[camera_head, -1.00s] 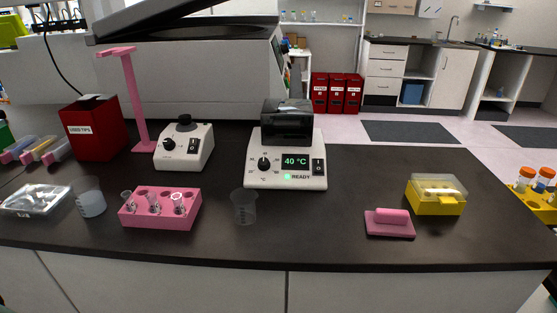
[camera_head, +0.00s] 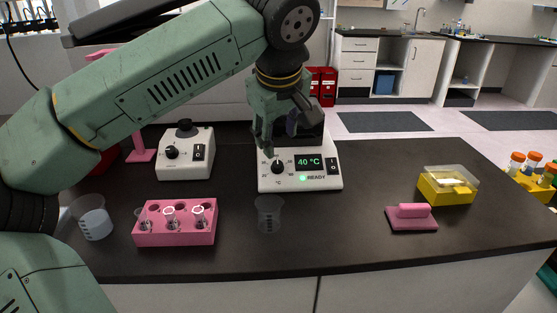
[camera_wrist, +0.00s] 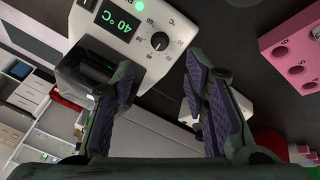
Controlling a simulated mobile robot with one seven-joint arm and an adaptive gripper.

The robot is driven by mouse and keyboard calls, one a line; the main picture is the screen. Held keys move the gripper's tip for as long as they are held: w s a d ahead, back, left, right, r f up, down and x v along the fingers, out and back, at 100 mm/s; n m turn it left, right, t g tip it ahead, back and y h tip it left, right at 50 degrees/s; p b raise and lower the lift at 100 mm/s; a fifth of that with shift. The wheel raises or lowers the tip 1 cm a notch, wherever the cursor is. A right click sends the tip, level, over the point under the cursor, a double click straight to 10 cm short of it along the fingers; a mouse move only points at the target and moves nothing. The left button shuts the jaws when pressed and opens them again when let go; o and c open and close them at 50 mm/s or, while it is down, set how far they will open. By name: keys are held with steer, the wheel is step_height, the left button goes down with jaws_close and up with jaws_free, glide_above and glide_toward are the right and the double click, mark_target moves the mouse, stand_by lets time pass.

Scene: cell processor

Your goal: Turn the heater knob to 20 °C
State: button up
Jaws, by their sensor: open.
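The heater (camera_head: 325,178) is a white box with a dark block on its back. Its display (camera_head: 308,162) reads 40 °C, with a green light by the word READY. The round black heater knob (camera_head: 278,167) is left of the display. In the wrist view the knob (camera_wrist: 159,41) shows between and beyond my fingers, with dial marks around it. My gripper (camera_head: 279,135) is above and just behind the knob, pointing down, partly covering the dark block. Its fingers (camera_wrist: 163,95) are spread apart with nothing between them, clear of the knob.
A second white device with a black knob (camera_head: 187,158) stands left of the heater. A pink tube rack (camera_head: 175,233) and a clear beaker (camera_head: 269,214) stand in front. A pink block (camera_head: 411,219) and a yellow box (camera_head: 447,190) are at right. The bench between is clear.

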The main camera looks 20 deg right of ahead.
mark_target(279, 165)
steer(key=p+x, duration=0.2)
steer(key=x, duration=0.8)
steer(key=shift+d+f, duration=0.1)
steer(key=shift+f, duration=0.05)
jaws_close()
